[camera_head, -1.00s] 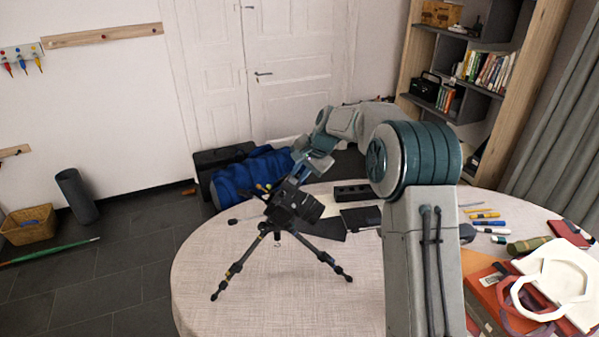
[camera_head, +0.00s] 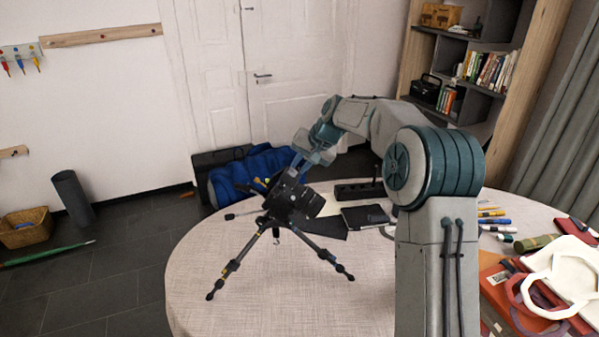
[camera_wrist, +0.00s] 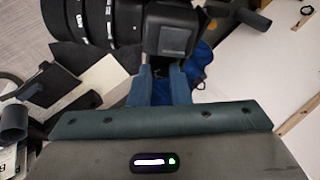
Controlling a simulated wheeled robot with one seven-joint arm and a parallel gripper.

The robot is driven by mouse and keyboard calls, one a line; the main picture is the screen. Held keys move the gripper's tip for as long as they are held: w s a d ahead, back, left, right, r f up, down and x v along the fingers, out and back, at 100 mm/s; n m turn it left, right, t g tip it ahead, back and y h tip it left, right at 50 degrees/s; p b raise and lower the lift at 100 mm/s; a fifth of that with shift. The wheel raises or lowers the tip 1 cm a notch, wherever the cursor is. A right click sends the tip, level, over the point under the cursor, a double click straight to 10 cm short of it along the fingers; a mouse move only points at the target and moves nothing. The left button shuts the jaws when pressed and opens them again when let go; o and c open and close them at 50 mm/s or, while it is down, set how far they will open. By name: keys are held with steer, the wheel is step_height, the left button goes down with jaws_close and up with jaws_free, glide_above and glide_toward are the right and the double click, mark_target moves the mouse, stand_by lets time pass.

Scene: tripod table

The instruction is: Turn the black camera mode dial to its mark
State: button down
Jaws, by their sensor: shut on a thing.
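The black camera (camera_head: 292,196) sits tilted on a black tripod (camera_head: 240,257) that stands on the round table. In the wrist view the camera body (camera_wrist: 175,32) is just beyond my fingers, with its big black lens (camera_wrist: 95,20) to the left. My gripper (camera_head: 294,171) reaches down to the top of the camera from behind. In the wrist view its two blue-grey fingers (camera_wrist: 161,70) are close together against the camera, shut on the mode dial. The dial is hidden between the fingertips, so its mark and angle cannot be read.
The pale cloth-covered table (camera_head: 215,290) has free room at its front left. A dark flat case (camera_head: 366,217) and a black block (camera_head: 360,190) lie right of the camera. A blue bag (camera_head: 245,178) is behind.

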steer(key=shift+f+n+b, duration=0.15)
steer(key=shift+n+b, duration=0.55)
steer(key=shift+n, duration=0.5)
steer(key=c, duration=1.3)
jaws_free()
steer(key=shift+d, duration=0.1)
steer(key=shift+c, duration=0.2)
steer(key=shift+y, duration=0.3)
steer(key=shift+r, duration=0.2)
